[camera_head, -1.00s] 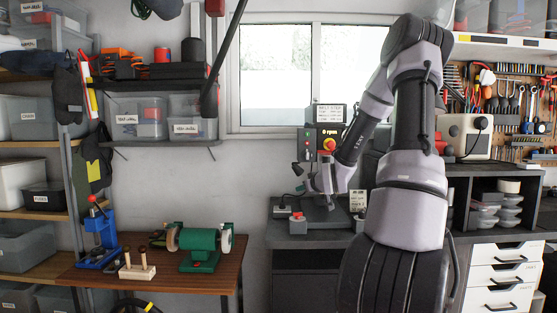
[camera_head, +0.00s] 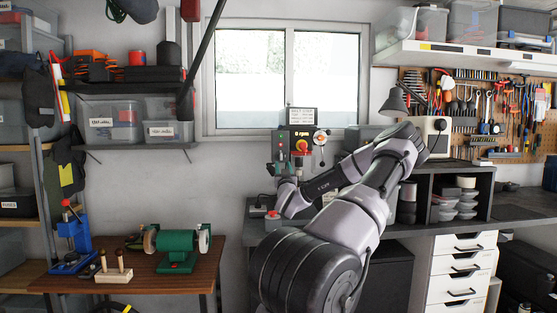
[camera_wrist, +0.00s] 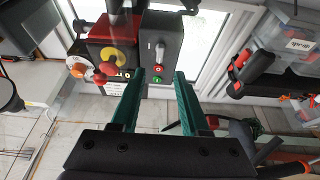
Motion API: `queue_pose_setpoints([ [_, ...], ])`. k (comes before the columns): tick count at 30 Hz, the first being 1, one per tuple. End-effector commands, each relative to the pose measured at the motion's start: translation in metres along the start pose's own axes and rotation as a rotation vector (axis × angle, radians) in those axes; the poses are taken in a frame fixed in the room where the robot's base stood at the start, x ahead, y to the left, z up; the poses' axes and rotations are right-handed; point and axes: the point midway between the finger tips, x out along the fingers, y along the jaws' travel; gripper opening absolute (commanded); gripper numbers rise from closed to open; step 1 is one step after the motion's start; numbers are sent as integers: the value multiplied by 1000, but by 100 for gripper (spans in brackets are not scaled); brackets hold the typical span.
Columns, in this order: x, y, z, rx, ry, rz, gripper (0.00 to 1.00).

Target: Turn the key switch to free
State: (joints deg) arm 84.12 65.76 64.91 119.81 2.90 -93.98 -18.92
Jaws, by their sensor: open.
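In the head view, a dark control box with a red stop button (camera_head: 302,145) on yellow stands below the window. In the wrist view, the stop button (camera_wrist: 106,70) is on the left panel, beside a white-and-orange round part (camera_wrist: 80,68). The grey panel (camera_wrist: 165,36) to its right has a small silver lever or key (camera_wrist: 160,52) above a red and a green button. I cannot tell surely which part is the key switch. My gripper (camera_wrist: 159,75) is open and empty, its green fingers pointing at the grey panel. In the head view, my arm partly covers the bench below the box.
A small box with a red button (camera_head: 272,215) sits on the dark bench left of my wrist. A green bench grinder (camera_head: 176,248) stands on the wooden table at left. A desk lamp (camera_head: 393,103) and black shelves (camera_head: 445,185) are at right.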

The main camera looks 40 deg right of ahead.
Motion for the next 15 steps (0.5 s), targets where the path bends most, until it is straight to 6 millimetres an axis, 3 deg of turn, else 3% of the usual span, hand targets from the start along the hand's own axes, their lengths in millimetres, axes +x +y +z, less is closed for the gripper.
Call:
queue_pose_setpoints([
  [6, 42, -1, 0, 0, 2, -1, 45],
  [15, 70, -1, 0, 1, -1, -2, 45],
])
